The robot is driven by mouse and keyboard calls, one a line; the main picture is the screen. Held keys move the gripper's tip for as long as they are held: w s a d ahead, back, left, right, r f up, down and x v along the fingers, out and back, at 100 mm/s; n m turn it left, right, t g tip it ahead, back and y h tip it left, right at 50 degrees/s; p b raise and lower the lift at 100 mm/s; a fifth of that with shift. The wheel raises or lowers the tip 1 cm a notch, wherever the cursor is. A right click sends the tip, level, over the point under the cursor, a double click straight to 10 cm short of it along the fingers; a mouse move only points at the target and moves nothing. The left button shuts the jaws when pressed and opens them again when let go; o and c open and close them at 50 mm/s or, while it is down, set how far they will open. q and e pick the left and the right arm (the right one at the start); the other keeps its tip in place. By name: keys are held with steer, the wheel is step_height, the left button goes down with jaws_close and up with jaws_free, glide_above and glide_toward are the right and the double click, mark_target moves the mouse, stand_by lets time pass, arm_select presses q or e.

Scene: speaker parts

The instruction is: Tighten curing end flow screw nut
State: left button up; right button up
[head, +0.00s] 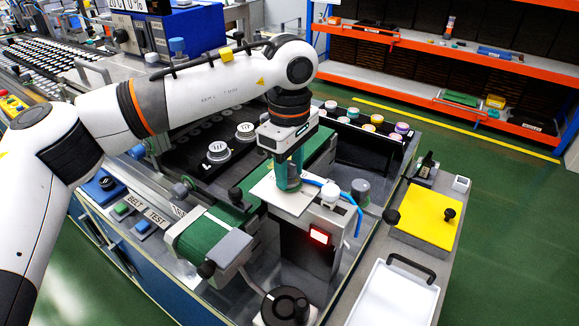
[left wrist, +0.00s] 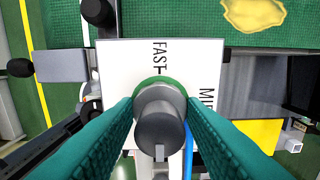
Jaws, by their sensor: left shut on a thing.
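My left gripper (head: 289,181) points down over a white plate (head: 267,191) on top of a grey box-shaped unit (head: 302,252). In the left wrist view the green-padded fingers of the left gripper (left wrist: 158,110) are shut on a grey round knob (left wrist: 160,132), which looks like the flow screw nut. The knob stands over a green ring on the white plate (left wrist: 122,62), which bears the word FAST and a partly hidden second word. In the head view the fingers hide the knob. My right gripper is in neither view.
A red-lit display (head: 319,235) is on the unit's front. A white-capped fitting (head: 330,193) and blue tube (head: 357,212) stand close right of the gripper. A green belt (head: 210,240) lies left, a yellow plate (head: 427,215) and white tray (head: 395,295) right.

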arm_select(q)
steer(key=o, duration=0.7)
steer(key=shift+w+r, duration=0.1)
steer(key=shift+r, duration=0.2)
steer(key=o, duration=0.3)
steer(key=shift+f, duration=0.15)
steer(key=shift+r, duration=0.5)
step_height(320, 180, up, 11)
steer(key=b, duration=0.1)
steer(key=shift+b, duration=0.3)
